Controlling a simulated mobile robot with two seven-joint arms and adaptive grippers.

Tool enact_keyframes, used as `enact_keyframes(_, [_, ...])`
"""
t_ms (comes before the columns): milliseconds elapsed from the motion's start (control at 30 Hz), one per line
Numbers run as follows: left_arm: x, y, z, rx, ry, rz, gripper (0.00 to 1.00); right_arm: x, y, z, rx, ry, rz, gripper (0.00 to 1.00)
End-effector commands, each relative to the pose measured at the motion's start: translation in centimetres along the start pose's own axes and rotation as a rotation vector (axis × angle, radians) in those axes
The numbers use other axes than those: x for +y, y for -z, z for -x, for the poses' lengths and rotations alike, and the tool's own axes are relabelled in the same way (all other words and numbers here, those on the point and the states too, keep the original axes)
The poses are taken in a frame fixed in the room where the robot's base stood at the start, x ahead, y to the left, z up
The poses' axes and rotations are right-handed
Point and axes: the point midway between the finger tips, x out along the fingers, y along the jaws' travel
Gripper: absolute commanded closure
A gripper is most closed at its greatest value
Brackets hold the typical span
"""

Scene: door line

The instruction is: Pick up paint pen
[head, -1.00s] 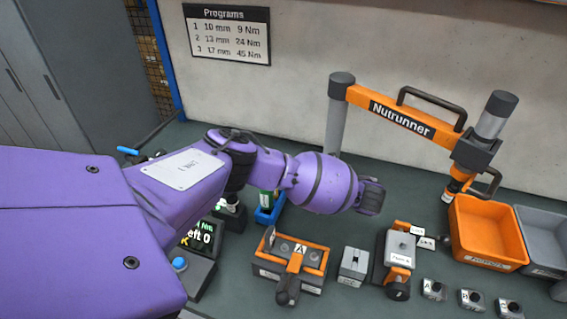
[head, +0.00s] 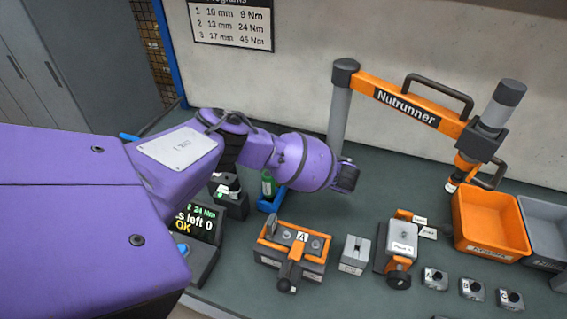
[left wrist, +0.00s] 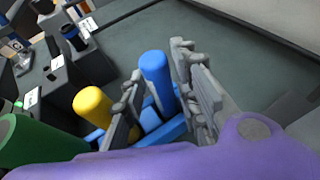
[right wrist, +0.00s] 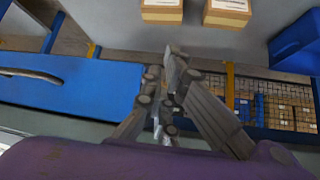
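Paint pens stand in a blue holder (head: 268,205). In the left wrist view, a blue pen (left wrist: 155,75) stands upright between the fingers of my left gripper (left wrist: 160,100), which is open. I cannot tell whether a finger touches it. A yellow pen (left wrist: 92,104) stands just left of the fingers. My purple left arm hides the gripper and part of the holder in the head view. My right gripper (right wrist: 168,85) looks shut and empty, away from the bench.
The orange nutrunner arm (head: 405,105) stands at the back right, with an orange bin (head: 490,228) beside it. An orange fixture (head: 295,250) and a readout screen (head: 195,225) are on the near bench. Bench behind the pens is clear.

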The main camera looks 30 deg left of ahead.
Motion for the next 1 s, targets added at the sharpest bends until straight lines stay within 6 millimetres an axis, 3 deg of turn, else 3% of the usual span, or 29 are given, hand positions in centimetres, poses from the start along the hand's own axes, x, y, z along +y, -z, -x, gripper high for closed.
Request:
enact_keyframes(67, [0.0, 0.0, 0.1, 0.000, 0.000, 0.001, 0.73, -0.1, 0.2, -0.1, 0.003, 0.001, -0.001, 1.00])
enact_keyframes(267, [0.0, 0.0, 0.1, 0.000, 0.000, 0.000, 0.99, -0.1, 0.3, -0.1, 0.006, 0.001, -0.001, 1.00])
enact_keyframes(567, [0.0, -0.3, 0.2, 0.000, 0.000, 0.001, 1.00, -0.1, 0.4, -0.1, 0.007, 0.001, 0.000, 1.00])
enact_keyframes(1000, [-0.1, -7.7, 3.2, -0.001, 0.003, 0.008, 1.00, -0.1, 1.6, 0.6, 0.020, 0.005, 0.004, 1.00])
